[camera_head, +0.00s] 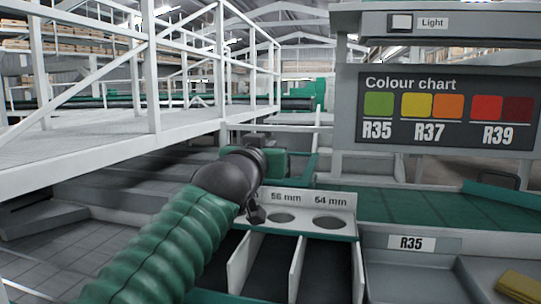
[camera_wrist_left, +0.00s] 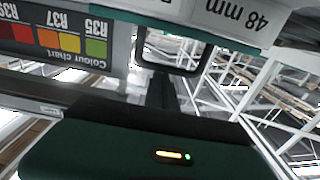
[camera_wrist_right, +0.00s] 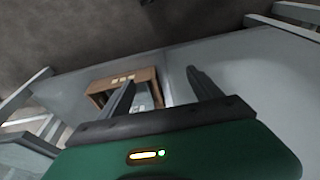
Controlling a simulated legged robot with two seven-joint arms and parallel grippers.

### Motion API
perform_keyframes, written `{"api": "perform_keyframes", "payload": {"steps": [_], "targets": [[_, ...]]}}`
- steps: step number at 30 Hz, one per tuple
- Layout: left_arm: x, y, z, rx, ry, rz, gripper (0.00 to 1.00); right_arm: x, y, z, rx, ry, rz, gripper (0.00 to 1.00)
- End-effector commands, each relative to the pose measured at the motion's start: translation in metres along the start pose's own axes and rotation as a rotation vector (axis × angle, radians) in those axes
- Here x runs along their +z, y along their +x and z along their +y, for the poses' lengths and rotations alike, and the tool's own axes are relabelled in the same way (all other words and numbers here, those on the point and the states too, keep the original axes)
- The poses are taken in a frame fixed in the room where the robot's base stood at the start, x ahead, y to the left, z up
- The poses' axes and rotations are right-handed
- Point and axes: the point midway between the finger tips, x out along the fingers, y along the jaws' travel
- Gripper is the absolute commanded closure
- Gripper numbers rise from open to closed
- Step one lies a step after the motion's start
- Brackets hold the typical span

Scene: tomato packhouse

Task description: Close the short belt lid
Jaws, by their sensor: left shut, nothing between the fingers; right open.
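I cannot tell for certain which part is the short belt lid. My left gripper (camera_head: 276,163) is behind the sizing panel (camera_head: 346,204) marked 56 mm and 64 mm; its wrist hides part of that panel. In the left wrist view its dark fingers (camera_wrist_left: 163,88) are together and empty. They point toward a dark rectangular frame (camera_wrist_left: 206,60) near a 48 mm label; contact cannot be told. A tilted green flap (camera_head: 503,196) with a dark handle (camera_head: 511,176) stands at the right. My right gripper (camera_wrist_right: 163,90) is open, outside the head view.
A green belt (camera_head: 420,205) runs right behind the grey R35 bin (camera_head: 410,275), and a yellow item (camera_head: 520,287) lies at lower right. The colour chart board (camera_head: 448,107) stands above. A brown box (camera_wrist_right: 148,76) is beyond my right fingers. White railings fill the left.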

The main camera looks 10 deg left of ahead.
Motion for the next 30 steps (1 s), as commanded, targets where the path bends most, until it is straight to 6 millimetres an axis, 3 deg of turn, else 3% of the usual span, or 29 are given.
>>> {"api": "perform_keyframes", "payload": {"steps": [1,3,11,25,30], "targets": [[0.015,-0.002,0.000,0.000,0.000,0.001,1.00,0.004,0.016,0.000,0.000,0.000,0.000,0.26],[0.022,-0.004,0.000,0.000,0.000,0.000,1.00,0.006,0.024,0.000,0.000,0.000,0.000,0.26],[0.038,-0.005,0.001,-0.001,0.002,-0.014,1.00,0.009,0.037,0.000,0.000,0.000,0.001,0.26],[0.035,-0.005,0.001,-0.001,0.003,-0.012,1.00,0.008,0.035,0.000,0.000,0.000,0.000,0.26],[0.016,-0.002,0.001,-0.001,0.003,-0.010,1.00,0.004,0.016,0.000,0.000,0.000,0.000,0.26]]}}
